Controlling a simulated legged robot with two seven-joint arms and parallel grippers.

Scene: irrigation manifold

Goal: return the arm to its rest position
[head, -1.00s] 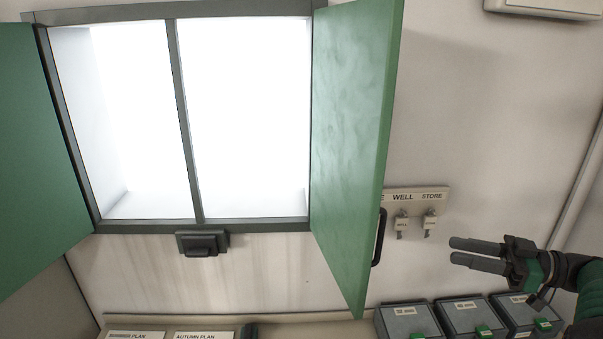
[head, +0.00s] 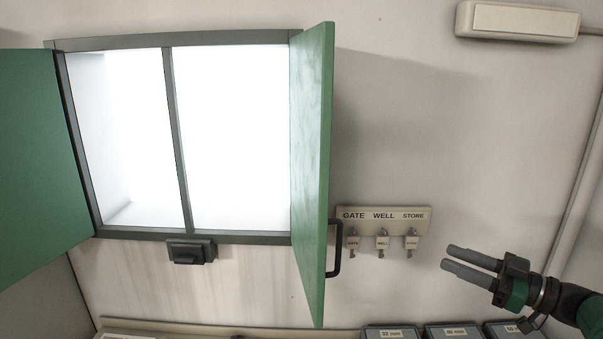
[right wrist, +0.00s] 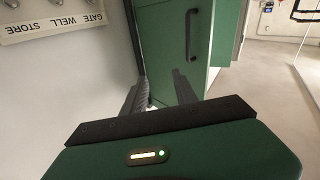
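My right gripper (head: 447,258) comes in from the lower right of the head view, its fingers pointing left. It is just to the right of and below the key rack, in front of the wall. In the right wrist view (right wrist: 160,82) its two dark fingers stand apart with nothing between them, so it is open and empty. My left gripper and arm are not in the head view.
A lit wall cabinet stands open. Its right green door (head: 313,170) with a black handle (head: 337,262) sticks out left of my gripper. A key rack (head: 383,216) with keys hangs nearby. Several grey bins (head: 452,332) stand below. A white box (head: 518,20) is higher up.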

